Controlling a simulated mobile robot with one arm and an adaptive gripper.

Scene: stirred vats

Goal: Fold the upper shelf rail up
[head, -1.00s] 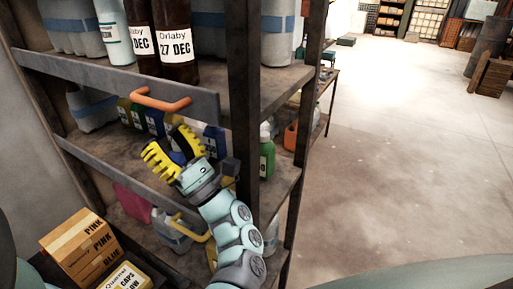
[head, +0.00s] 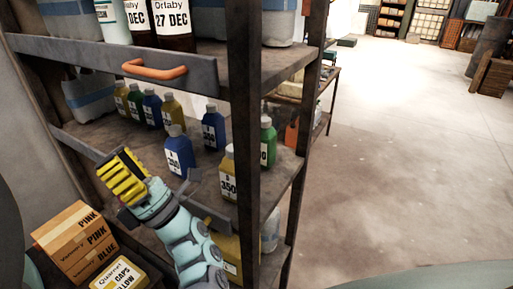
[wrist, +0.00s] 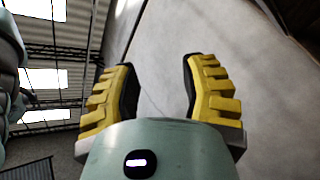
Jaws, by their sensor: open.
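The upper shelf rail (head: 100,62) is a grey board along the front edge of the upper shelf, with an orange handle (head: 155,69) on its face. In the head view it lies across the shelf front, below the labels of the bottles standing behind it. My gripper (head: 124,178) is below and in front of the rail, apart from the handle, near the front edge of the shelf beneath. Its yellow fingers are spread and empty, clearest in the wrist view (wrist: 158,88). I cannot pick out the handle in the wrist view.
Blue, yellow and green bottles (head: 179,152) stand on the shelf beneath. A dark rack post (head: 243,110) rises to the right of the rail. Cardboard boxes (head: 75,240) sit at the lower left. Open concrete floor (head: 400,150) lies to the right.

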